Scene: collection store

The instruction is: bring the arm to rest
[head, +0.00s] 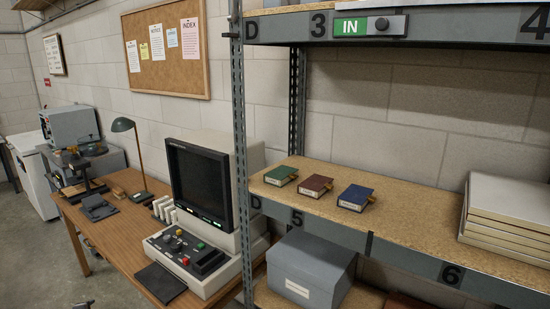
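Neither of my grippers can be made out in the head view. A small dark shape shows at the bottom edge on the left, too cut off to tell what it is. Three small books lie flat in a row on the shelf (410,217): a green one (280,176), a dark red one (314,185) and a blue one (355,198). They lie apart, and nothing touches them from above.
A wooden desk (128,237) on the left bears a monitor (200,182), a control panel (186,250) and a lamp (124,125). A grey box (310,268) sits below the shelf. Pale flat boxes (507,208) are stacked at right. Metal uprights (239,130) edge the rack.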

